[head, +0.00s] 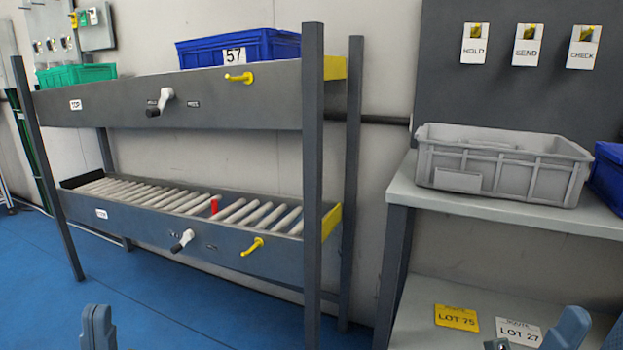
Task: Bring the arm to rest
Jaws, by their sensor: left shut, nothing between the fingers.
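My left gripper (97,324) shows at the bottom left, above the blue floor. Its fingers are together with nothing between them, and it touches nothing that I can see. Parts of my right arm or gripper (568,330) show at the bottom right, in front of the lower shelf. They are cut off by the picture edge, so I cannot tell how its fingers stand.
A two-level roller rack (200,108) holds a blue crate (284,45) marked 57 and a green crate (80,74). At right, a bench (405,192) bears a grey crate (495,165). Yellow (456,318) and white (518,331) lot cards lie below. The floor (180,300) before the rack is clear.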

